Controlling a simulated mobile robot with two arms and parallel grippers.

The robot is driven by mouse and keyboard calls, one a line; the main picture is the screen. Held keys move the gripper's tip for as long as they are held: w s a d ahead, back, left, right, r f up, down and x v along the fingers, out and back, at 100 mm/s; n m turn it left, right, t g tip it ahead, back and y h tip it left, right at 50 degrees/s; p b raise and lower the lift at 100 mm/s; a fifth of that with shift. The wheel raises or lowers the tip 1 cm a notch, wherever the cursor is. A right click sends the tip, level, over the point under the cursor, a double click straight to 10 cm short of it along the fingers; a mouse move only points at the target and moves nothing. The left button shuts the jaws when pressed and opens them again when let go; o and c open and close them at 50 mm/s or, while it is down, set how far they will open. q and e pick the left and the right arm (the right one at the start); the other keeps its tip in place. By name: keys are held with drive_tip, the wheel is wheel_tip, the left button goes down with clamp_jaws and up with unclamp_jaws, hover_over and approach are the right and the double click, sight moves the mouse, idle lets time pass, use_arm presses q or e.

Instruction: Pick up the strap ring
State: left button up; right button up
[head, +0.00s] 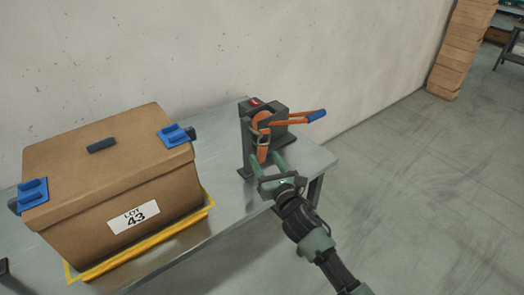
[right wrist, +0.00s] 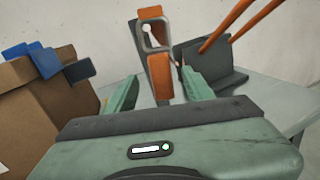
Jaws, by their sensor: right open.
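The strap ring (right wrist: 157,37) is a small grey metal loop on an orange strap (right wrist: 161,78) that hangs at the front of a dark stand. In the head view the ring (head: 262,140) shows small on the strap at the stand (head: 247,148). My right gripper (head: 266,163) is open just in front of the stand. In the right wrist view its green fingers (right wrist: 160,88) are apart, with the lower strap seen between them and the ring above their tips. Nothing is held. My left gripper is not in view.
An orange-armed lever with a blue grip (head: 316,115) sticks out right from the stand. A cardboard box (head: 105,170) with blue clips, labelled LOT 43, sits inside a yellow outline on the metal table (head: 215,135). Bare table lies between box and stand.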

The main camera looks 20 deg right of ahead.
sight(263, 152)
drive_tip(key=shift+w, duration=1.95)
drive_tip(key=shift+s, duration=0.1)
clamp_jaws()
drive_tip(key=shift+r, duration=0.1)
drive_tip(key=shift+r, duration=0.45)
drive_tip(key=s+d+b, duration=0.1)
drive_tip(key=s, duration=1.7)
drive_tip(key=shift+r+b, duration=0.3)
